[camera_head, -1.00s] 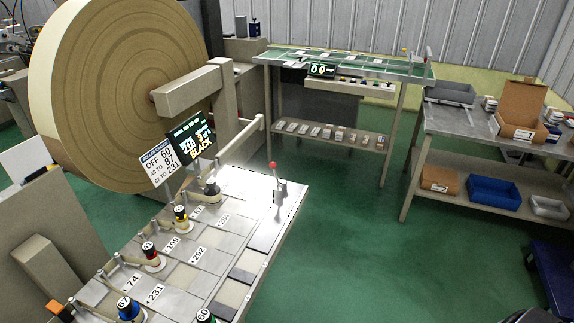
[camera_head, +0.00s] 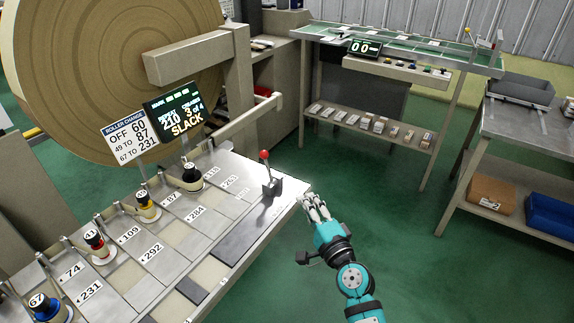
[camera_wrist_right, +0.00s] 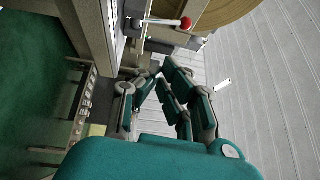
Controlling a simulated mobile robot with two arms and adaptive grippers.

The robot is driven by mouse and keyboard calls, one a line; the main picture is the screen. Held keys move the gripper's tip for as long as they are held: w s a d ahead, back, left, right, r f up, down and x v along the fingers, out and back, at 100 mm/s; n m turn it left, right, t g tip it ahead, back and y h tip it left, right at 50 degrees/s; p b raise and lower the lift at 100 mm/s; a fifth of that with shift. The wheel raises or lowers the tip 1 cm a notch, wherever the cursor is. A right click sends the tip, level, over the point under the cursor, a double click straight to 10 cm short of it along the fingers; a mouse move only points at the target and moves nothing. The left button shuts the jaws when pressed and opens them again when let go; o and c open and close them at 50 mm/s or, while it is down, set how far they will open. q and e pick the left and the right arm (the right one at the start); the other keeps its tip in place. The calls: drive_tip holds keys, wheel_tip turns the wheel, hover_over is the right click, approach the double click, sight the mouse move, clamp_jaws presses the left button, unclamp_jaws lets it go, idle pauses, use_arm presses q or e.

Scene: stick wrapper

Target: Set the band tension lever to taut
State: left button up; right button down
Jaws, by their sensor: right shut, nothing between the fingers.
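The band tension lever (camera_head: 266,170) has a red ball knob on a short metal stem. It stands near upright in a dark bracket at the far right corner of the machine table (camera_head: 235,225). The display (camera_head: 173,108) behind it reads SLACK in yellow. My right gripper (camera_head: 312,201) is shut and empty, just right of the lever and the table edge, apart from it. In the right wrist view the red knob (camera_wrist_right: 186,23) shows at the top, beyond the fingers (camera_wrist_right: 160,75). My left gripper is in no view.
Several colored rollers (camera_head: 148,207) stand along the table's left side, with numbered plates beside them. A large tan roll (camera_head: 90,70) rises behind. A green-topped bench (camera_head: 400,45) stands at the back and a metal table (camera_head: 530,130) at the right. Green floor (camera_head: 400,240) lies open between.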

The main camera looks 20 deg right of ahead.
drive_tip(key=r, duration=0.2)
drive_tip(key=p, duration=0.1)
approach(268, 168)
drive_tip(key=w+d+r, duration=0.2)
drive_tip(key=w+d, duration=0.1)
drive_tip(key=w+d+r, duration=0.1)
drive_tip(key=w+d, duration=0.1)
drive_tip(key=shift+w+a+r+m+p, duration=0.15)
drive_tip(key=shift+w+a+m+p, duration=0.15)
drive_tip(key=shift+w+a, duration=0.6)
drive_tip(key=shift+w+a+r, duration=0.1)
drive_tip(key=shift+w+a, duration=0.3)
drive_tip(key=shift+a, duration=0.25)
